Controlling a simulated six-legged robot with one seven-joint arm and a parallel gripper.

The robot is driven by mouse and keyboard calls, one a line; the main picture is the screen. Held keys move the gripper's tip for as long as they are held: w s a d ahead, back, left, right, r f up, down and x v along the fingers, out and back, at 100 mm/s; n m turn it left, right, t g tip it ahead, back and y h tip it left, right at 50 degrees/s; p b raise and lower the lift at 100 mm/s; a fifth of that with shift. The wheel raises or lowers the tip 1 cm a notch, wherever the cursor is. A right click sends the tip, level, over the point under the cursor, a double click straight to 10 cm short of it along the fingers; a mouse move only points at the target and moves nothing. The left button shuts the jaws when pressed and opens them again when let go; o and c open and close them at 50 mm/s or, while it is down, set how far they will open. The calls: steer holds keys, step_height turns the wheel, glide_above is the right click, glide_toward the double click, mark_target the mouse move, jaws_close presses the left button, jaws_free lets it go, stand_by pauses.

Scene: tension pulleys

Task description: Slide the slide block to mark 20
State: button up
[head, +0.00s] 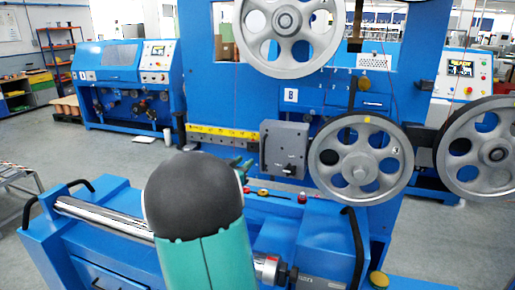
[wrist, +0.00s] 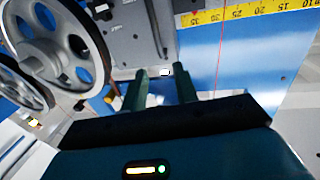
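The slide block, a grey box with a dark knob (head: 284,150), sits at the right end of the yellow scale (head: 222,133) on the blue frame. In the wrist view the grey block (wrist: 128,28) is at the top, and the yellow scale (wrist: 248,14) runs right from it with upside-down numbers; the 20 is toward the right. My gripper (wrist: 163,86) is open, its two green fingers apart, pointing at the area by the block's edge. A small white piece shows between the fingertips; I cannot tell if anything touches. In the head view my arm hides most of the gripper (head: 243,166).
A grey pulley wheel (head: 358,160) stands close right of the block, with another (head: 488,150) farther right and one above (head: 287,28). A blue bench with a metal roller (head: 104,216) and black handles lies in front. A thin red line crosses the scale in the wrist view.

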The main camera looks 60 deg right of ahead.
glide_above(263, 167)
steer(key=shift+w+d+f, duration=0.1)
steer(key=shift+w+d, duration=0.05)
steer(key=shift+d, duration=0.15)
jaws_close()
